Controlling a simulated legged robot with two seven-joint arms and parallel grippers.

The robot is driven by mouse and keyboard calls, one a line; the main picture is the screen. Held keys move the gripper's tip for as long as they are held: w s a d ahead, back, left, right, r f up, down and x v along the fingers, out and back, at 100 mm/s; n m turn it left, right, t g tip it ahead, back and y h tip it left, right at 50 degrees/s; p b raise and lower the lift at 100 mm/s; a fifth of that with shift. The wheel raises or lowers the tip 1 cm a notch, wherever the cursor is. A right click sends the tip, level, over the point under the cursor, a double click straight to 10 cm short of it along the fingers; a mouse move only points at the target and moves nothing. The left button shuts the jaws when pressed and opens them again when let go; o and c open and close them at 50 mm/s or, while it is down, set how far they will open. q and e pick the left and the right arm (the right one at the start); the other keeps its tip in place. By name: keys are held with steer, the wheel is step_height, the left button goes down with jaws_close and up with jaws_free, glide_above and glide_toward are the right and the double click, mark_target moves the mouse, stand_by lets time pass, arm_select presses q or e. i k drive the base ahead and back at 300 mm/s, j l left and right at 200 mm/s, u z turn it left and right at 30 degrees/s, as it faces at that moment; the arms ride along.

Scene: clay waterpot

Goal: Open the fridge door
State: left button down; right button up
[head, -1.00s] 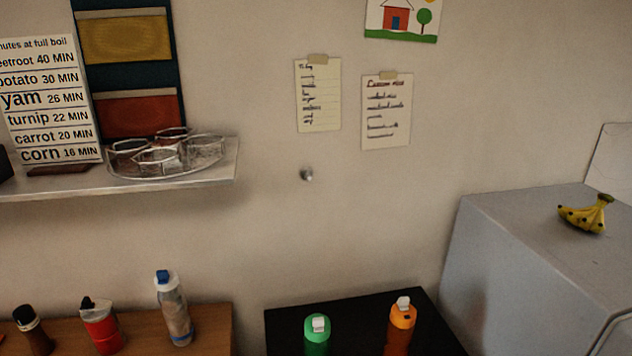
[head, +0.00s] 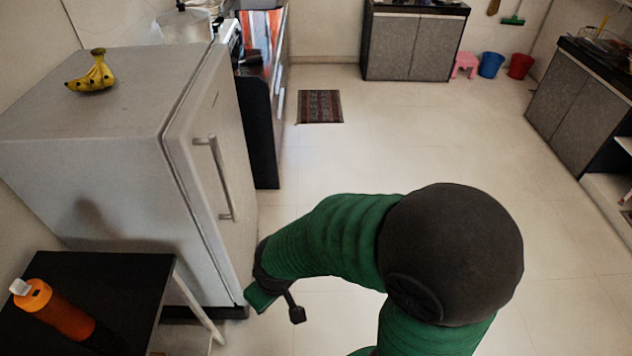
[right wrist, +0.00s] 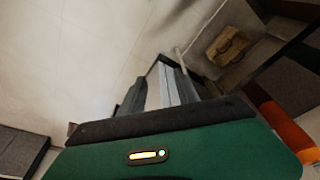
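The grey fridge (head: 110,140) stands at the left in the head view. Its door (head: 205,120) faces right and looks closed against the body. A vertical metal bar handle (head: 217,178) is on the door. My right arm, green with a dark round elbow, reaches in from the bottom. My right gripper (head: 281,304) is low beside the door's bottom corner, below and right of the handle and apart from it. In the right wrist view its dark fingers (right wrist: 166,88) look spread, with nothing clearly held. My left gripper is not in view.
Bananas (head: 92,74) lie on the fridge top. A black table (head: 120,275) with an orange bottle (head: 58,312) stands at the near left. A dark-sided stove (head: 258,120) stands beyond the fridge. A small rug (head: 320,106) lies on the floor. The floor to the right is clear.

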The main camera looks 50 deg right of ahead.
mark_target(203, 141)
steer(key=z, duration=0.9)
steer(key=i+l, duration=0.3)
steer(key=i, duration=0.2)
steer(key=i+l, duration=0.25)
steer(key=i, duration=0.3)
